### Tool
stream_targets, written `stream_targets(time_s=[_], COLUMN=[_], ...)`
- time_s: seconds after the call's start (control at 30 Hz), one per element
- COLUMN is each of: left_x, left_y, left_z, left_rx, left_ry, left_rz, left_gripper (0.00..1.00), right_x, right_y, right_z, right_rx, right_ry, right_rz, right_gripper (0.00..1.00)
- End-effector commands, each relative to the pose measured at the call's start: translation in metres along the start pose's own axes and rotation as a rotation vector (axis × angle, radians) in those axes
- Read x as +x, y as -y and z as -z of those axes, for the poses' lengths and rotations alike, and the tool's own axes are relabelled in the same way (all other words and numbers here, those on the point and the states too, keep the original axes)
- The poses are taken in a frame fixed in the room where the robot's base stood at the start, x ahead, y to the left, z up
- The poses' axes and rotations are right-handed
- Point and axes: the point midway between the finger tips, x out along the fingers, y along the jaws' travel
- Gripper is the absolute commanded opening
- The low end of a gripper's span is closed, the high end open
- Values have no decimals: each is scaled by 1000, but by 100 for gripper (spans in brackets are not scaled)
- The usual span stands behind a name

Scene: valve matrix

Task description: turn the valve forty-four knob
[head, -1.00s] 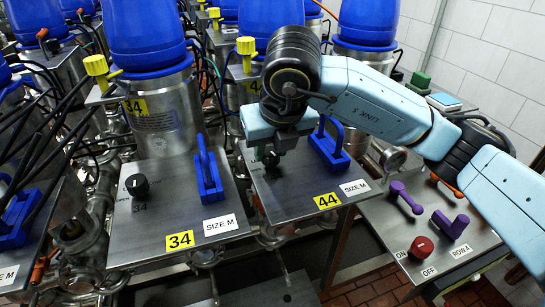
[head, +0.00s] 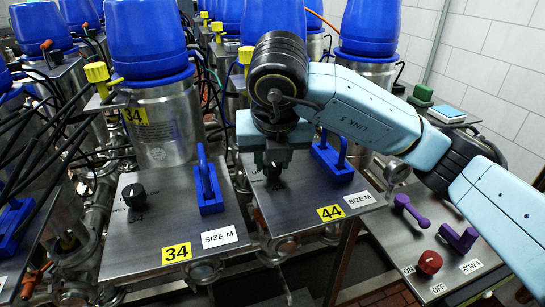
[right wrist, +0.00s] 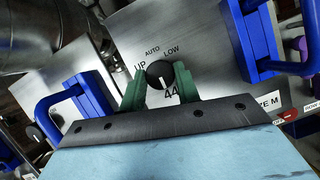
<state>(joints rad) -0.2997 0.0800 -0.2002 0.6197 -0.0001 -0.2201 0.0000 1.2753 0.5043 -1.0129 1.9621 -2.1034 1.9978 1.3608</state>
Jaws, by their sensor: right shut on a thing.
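The valve forty-four knob is a black round knob (right wrist: 160,74) with a white pointer line, on a metal panel labelled 44 (head: 331,213). Its plate carries the words UP, AUTO and LOW, and the pointer line faces down toward the printed 44 in the right wrist view. My right gripper (head: 272,170) comes down over this knob; in the right wrist view its green fingers (right wrist: 160,88) stand on both sides of the knob, shut on it. In the head view the gripper mostly hides the knob. My left gripper is not in view.
A blue handle (head: 333,158) stands right of the knob on the same panel. The panel of valve 34 (head: 175,255) with its own black knob (head: 133,195) and blue handle (head: 208,185) lies to the left. A side panel (head: 455,262) holds purple levers and a red knob (head: 429,262).

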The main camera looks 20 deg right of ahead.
Motion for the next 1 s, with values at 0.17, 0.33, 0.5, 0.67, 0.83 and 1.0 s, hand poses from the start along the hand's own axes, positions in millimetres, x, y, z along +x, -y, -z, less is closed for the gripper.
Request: stream_targets(time_s=[0.17, 0.33, 0.5, 0.67, 0.83, 1.0], left_x=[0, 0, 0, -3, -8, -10], left_y=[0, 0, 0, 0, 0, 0], left_z=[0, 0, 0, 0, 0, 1], left_rx=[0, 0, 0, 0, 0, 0], left_ry=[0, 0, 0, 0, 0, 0], left_rz=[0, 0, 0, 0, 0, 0], left_gripper=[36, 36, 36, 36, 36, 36], right_x=[-1, 0, -3, -23, -58, -92], right_y=[0, 0, 0, 0, 0, 0], right_z=[-1, 0, 0, -2, -2, -2], right_rx=[0, 0, -1, -2, -1, 0], right_ry=[2, 1, 2, 6, 9, 8], right_rz=[-1, -1, -1, -2, -1, -1], right_gripper=[53, 54, 54, 54, 54, 54])
